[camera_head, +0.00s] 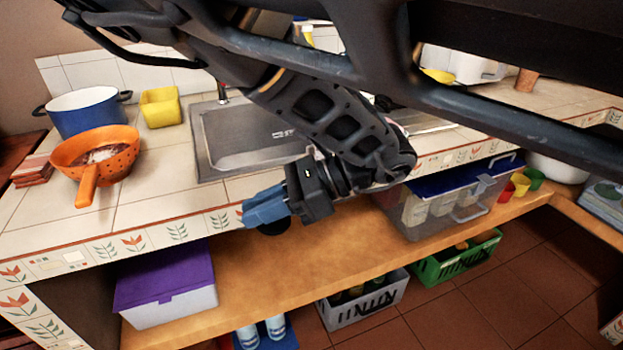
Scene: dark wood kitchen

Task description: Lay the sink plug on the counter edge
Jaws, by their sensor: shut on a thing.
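My gripper (262,209) hangs just in front of the counter's tiled front edge, below the sink, with its blue fingers pointing left. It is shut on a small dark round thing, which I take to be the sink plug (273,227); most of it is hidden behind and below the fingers. The tiled counter (150,205) runs along behind the gripper. The metal sink (235,150) is set in it, partly hidden by my arm. I cannot tell whether the plug touches the counter edge.
An orange colander (112,146), a blue pot (85,113) and a yellow container (161,106) stand on the counter left of the sink. A purple-lidded box (163,281) and a clear box (425,215) sit on the shelf below. The counter front left of my gripper is clear.

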